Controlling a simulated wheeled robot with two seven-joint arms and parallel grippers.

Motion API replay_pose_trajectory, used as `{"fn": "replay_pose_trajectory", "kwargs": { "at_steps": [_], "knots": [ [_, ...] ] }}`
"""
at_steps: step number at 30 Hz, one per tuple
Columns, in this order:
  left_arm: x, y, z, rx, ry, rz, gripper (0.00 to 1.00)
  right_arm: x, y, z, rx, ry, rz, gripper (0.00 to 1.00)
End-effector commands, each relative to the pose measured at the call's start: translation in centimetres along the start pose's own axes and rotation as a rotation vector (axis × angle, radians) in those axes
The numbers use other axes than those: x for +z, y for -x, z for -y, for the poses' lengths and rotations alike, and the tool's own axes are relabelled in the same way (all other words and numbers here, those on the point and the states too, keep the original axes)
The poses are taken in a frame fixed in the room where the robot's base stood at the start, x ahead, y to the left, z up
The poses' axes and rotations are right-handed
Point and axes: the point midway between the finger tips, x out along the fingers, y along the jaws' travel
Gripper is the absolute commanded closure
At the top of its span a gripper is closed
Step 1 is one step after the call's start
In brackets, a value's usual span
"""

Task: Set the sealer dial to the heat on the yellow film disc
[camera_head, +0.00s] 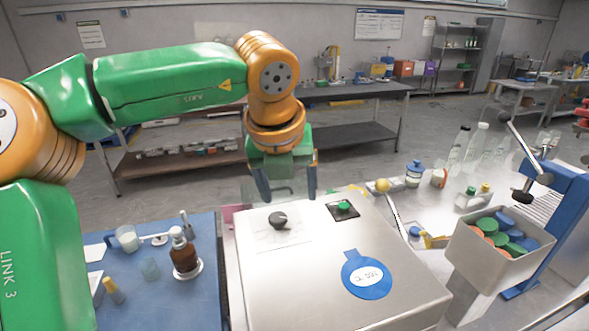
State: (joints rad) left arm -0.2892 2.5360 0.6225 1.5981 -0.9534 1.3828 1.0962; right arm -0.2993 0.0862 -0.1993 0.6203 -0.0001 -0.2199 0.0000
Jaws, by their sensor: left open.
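The sealer is a steel box (330,292) at the front centre. On its top left is a black dial (279,218) on a pale marked plate (268,236); its markings are too small to read. A blue disc (367,275) with a white label lies on the box top to the right; its small print is not clear. I see no plainly yellow disc on the box. My left gripper (288,191) is open and empty, fingers pointing down, above and slightly behind the dial, apart from it. My right gripper is not in view.
A green button (343,205) sits right of the dial. A bin (497,247) of coloured caps and a blue lever press (562,215) stand at right. Left, a blue mat (150,300) holds a brown bottle (185,256) and small vessels. Glass bottles (460,150) stand at back right.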

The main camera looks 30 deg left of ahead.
Motion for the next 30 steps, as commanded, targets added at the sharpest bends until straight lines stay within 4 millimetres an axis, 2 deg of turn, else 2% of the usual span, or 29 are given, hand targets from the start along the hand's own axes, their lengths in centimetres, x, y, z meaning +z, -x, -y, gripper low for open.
{"fn": "replay_pose_trajectory", "kwargs": {
  "at_steps": [3,9,12,15,21,27,30],
  "knots": [
    [0.1,-1.4,-1.1,0.096,-0.015,0.012,0.24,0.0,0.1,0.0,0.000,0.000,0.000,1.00],
    [0.1,-5.3,-1.4,0.090,-0.015,0.009,0.24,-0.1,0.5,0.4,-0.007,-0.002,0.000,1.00],
    [0.2,-6.6,-1.5,0.087,-0.015,0.011,0.24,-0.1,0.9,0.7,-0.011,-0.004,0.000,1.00],
    [0.1,-7.3,-1.5,0.085,-0.013,0.011,0.24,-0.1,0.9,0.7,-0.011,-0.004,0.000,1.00],
    [0.1,-7.4,-1.5,0.083,-0.013,0.012,0.24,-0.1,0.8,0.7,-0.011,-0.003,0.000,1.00],
    [0.1,-7.4,-1.5,0.083,-0.013,0.012,0.78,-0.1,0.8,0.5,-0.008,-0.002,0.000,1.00],
    [0.2,-7.4,-1.5,0.083,-0.013,0.012,1.00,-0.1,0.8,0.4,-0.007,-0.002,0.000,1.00]
  ]
}}
